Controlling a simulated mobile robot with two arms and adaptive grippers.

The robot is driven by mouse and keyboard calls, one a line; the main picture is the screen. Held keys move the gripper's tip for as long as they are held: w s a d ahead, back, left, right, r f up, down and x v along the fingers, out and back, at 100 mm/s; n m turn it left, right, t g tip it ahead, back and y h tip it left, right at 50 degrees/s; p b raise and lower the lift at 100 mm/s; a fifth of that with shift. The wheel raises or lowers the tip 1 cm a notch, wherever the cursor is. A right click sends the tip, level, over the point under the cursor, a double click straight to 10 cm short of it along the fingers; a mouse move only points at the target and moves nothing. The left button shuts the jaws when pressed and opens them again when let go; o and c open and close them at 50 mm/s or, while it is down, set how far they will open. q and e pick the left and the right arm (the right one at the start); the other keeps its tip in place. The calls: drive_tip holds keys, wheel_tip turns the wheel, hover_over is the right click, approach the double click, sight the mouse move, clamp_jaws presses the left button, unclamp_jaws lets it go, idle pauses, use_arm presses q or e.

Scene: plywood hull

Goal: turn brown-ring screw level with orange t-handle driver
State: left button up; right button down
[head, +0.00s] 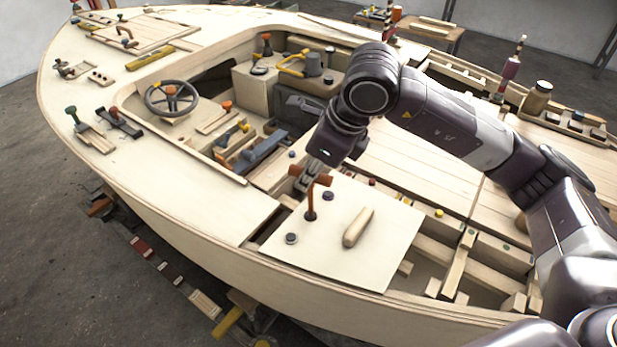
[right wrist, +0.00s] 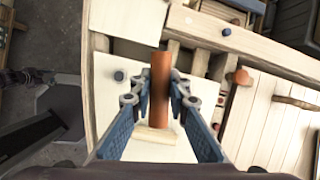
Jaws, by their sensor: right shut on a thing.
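The orange T-handle driver (head: 311,200) stands upright on the pale plywood panel (head: 385,255), with its shaft pointing down. My right gripper (head: 311,178) is shut on its crossbar; the orange bar (right wrist: 160,90) shows between the two blue-grey fingers in the right wrist view. The driver's lower end meets the panel at a dark spot, which covers whatever screw is there. I cannot make out a brown ring or how high that screw stands. Two other dark round screw heads show: one (head: 328,196) right of the driver, one (head: 291,238) nearer the front edge. My left gripper is not in view.
A wooden handle block (head: 357,228) lies on the panel right of the driver. Open slots between hull frames lie right of the panel. A blue plane-like tool (head: 257,152) and a steering wheel (head: 172,98) are further left. The panel's front right area is clear.

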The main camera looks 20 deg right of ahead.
drive_tip(key=shift+f+m+h, duration=0.1)
drive_tip(key=shift+m+h, duration=0.3)
drive_tip(key=shift+m, duration=0.6)
drive_tip(key=shift+b, duration=0.3)
